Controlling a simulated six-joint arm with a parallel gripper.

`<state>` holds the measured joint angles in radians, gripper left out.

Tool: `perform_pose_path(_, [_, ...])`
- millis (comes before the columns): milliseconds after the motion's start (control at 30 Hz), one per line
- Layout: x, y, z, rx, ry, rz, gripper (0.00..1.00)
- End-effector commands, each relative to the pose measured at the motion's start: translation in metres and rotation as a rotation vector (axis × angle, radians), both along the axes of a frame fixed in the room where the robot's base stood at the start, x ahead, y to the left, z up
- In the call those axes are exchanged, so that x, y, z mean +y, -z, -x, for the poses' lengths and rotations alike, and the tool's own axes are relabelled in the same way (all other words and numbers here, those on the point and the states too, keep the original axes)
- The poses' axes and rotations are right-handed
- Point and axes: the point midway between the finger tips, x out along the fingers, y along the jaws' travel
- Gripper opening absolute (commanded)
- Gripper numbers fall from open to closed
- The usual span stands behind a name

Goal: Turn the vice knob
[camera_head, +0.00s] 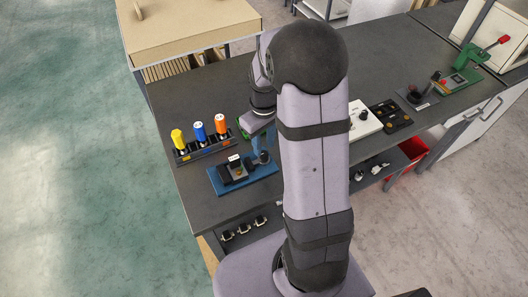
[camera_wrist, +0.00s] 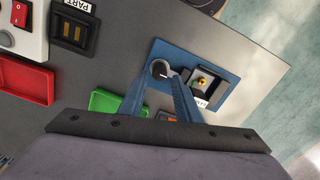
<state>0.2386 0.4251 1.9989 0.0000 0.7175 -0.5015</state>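The small vice (camera_head: 238,168) sits on a blue base plate (camera_head: 226,186) near the front left of the bench. It also shows in the wrist view, with a dark jaw block (camera_wrist: 203,82) and a label. The dark round vice knob (camera_wrist: 158,68) is at its left end there. My gripper (camera_wrist: 160,80) reaches down over the knob with its two blue fingers apart, one tip to each side of it. Whether the tips touch the knob is not clear. In the head view my gripper (camera_head: 262,152) is at the right end of the vice, partly hidden by my arm.
A rack with yellow (camera_head: 178,139), blue (camera_head: 200,131) and orange (camera_head: 220,124) bottles stands behind the vice. A green tray (camera_wrist: 118,103) and a red tray (camera_wrist: 27,80) lie nearby. A white box with a red switch (camera_wrist: 18,15) stands farther off. The bench edge is close.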

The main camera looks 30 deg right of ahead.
Motion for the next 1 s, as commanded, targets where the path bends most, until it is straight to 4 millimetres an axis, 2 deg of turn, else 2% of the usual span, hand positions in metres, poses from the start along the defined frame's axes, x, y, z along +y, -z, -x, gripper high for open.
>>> perform_pose_path(200, [0.000, 0.029, 0.001, 0.004, 0.001, -0.001, 0.30])
perform_pose_path(400, [0.000, 0.047, 0.001, 0.002, 0.001, 0.000, 0.30])
perform_pose_path(800, [0.000, 0.054, 0.000, 0.000, 0.001, 0.000, 0.30])
perform_pose_path(833, [0.000, 0.054, 0.000, 0.000, 0.001, 0.000, 0.26])
perform_pose_path(933, [0.000, 0.053, 0.000, 0.000, 0.001, 0.000, 0.02])
perform_pose_path(1000, [0.000, 0.053, 0.000, 0.000, 0.001, 0.000, 0.00])
